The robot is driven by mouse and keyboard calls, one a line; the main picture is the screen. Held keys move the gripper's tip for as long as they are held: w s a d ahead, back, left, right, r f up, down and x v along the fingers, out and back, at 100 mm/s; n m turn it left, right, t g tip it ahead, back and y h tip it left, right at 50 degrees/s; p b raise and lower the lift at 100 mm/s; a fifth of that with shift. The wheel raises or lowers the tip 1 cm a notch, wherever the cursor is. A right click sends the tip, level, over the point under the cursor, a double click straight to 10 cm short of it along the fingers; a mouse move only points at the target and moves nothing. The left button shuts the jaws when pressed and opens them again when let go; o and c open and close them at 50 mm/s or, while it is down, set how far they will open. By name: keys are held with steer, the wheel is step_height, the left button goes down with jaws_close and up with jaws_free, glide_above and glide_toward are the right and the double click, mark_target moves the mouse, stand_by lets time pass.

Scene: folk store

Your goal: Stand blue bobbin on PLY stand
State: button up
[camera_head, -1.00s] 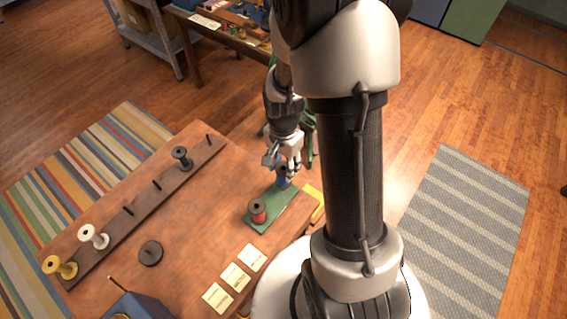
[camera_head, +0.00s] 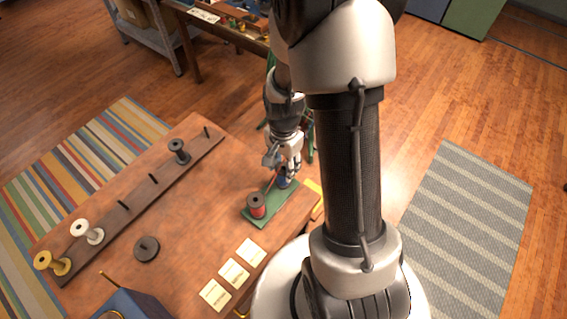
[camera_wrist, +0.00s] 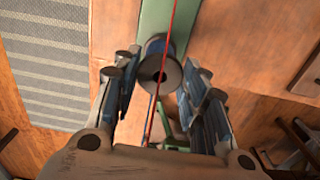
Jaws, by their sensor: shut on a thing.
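The blue bobbin (camera_head: 283,182) is at my gripper (camera_head: 284,172), at the far end of a green board (camera_head: 258,218). In the wrist view the bobbin's grey end with a dark hole (camera_wrist: 159,76) shows between the fingers, which are shut on it. Whether its base touches the board is hidden. A red bobbin (camera_head: 257,207) stands upright on the nearer part of the same board. A thin red thread (camera_wrist: 171,30) crosses the wrist view past the bobbin. I can read no PLY label on the board.
A dark peg rail (camera_head: 120,208) on the table carries a yellow (camera_head: 55,263), a white (camera_head: 88,232) and a grey bobbin (camera_head: 179,151). A dark disc with a peg (camera_head: 147,248), pale cards (camera_head: 233,272) and a blue box (camera_head: 130,306) lie nearer.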

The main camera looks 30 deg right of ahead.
steer(key=shift+f, duration=0.1)
steer(key=o, duration=0.8)
steer(key=shift+o, duration=0.2)
step_height(320, 180, up, 12)
stand_by(0.4)
stand_by(0.3)
